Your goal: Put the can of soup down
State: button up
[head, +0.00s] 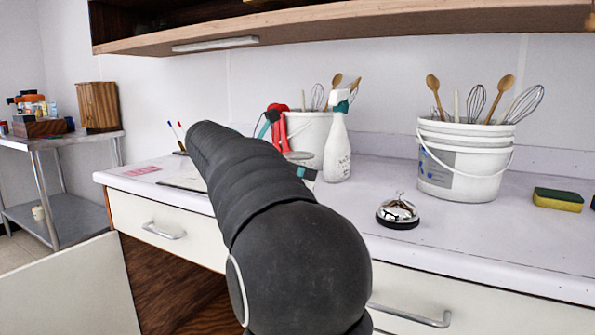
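My dark arm rises through the middle of the picture and hides most of what lies behind its far end. Red and teal parts, which may belong to my gripper (283,130), show just past the arm. A small grey round top (298,155), possibly the can of soup, shows beside these parts above the counter. Its body is mostly hidden behind my arm. I cannot tell whether the gripper is closed on it or whether it touches the counter.
On the white counter (480,235) stand a spray bottle (338,145), a utensil bucket (465,160), another white bucket (308,132) behind, a bell (398,212) and a sponge (558,199). A wooden shelf (340,28) hangs above. The counter's right front is clear.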

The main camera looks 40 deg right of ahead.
jog(key=v, duration=1.2)
jog(key=shift+s+r, duration=0.1)
jog(key=s+a+f+m+t+y, duration=0.2)
jog(key=s+a+f+m+y, duration=0.2)
jog(key=f, duration=0.6)
jog(key=s+a+f+m+t+y, duration=0.2)
jog(key=s+a+f+m+y, duration=0.3)
jog(key=s+a+f+m, duration=0.2)
jog(key=s+a+f+m+t+y, duration=0.2)
jog(key=s+a+f+m+y, duration=0.2)
jog(key=s+a+f, duration=0.5)
notch_tip(320, 180, down, 4)
jog(key=shift+s+r+m+t+y, duration=0.1)
jog(key=shift+s+m+t+y, duration=0.25)
jog(key=shift+s+m, duration=0.8)
jog(key=shift+s+a, duration=0.1)
